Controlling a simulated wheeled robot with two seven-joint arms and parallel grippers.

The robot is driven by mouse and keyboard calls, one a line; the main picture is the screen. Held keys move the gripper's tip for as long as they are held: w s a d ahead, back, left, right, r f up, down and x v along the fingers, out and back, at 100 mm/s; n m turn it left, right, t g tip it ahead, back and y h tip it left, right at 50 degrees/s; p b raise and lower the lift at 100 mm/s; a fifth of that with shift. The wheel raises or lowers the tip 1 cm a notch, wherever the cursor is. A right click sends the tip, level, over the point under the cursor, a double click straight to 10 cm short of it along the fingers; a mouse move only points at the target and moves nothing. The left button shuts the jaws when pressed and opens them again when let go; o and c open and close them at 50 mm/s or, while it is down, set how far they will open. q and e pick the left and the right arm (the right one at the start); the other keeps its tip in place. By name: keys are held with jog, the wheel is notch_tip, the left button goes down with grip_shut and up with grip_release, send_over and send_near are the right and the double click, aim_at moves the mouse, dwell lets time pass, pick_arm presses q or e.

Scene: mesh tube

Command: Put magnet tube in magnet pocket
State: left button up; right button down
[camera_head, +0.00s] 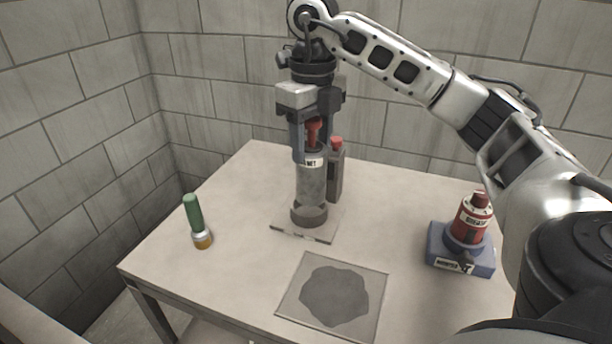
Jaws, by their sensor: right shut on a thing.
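My right gripper (314,147) comes down from above at the middle of the table and is shut on a red-topped tube (313,131). A white label ending in "NET" (311,162) shows just below the fingers; the rest of the word is hidden. Directly below is an upright grey cylinder (311,186) with a dark foot on a flat plate (290,231). I cannot tell whether the held tube is inside the cylinder or in front of it. A dark upright holder with a red cap (337,142) stands just behind to the right. My left gripper is not in view.
A blue block (482,262) with a label holds a red bottle (473,219) at the right of the table (237,292). A square mat with a dark patch (336,295) lies in front.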

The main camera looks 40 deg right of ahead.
pick_arm(q)
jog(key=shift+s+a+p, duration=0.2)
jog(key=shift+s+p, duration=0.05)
jog(key=shift+p, duration=0.1)
pick_arm(e)
jog(key=w+d+f, duration=0.3)
jog(key=w+f, duration=0.1)
jog(key=f, duration=0.5)
jog(key=shift+w+d+f, duration=0.15)
jog(key=shift+w+d, duration=0.15)
jog(key=shift+d, duration=0.1)
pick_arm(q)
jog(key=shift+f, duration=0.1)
pick_arm(e)
jog(key=shift+f, duration=0.2)
jog(key=c, duration=0.6)
grip_release()
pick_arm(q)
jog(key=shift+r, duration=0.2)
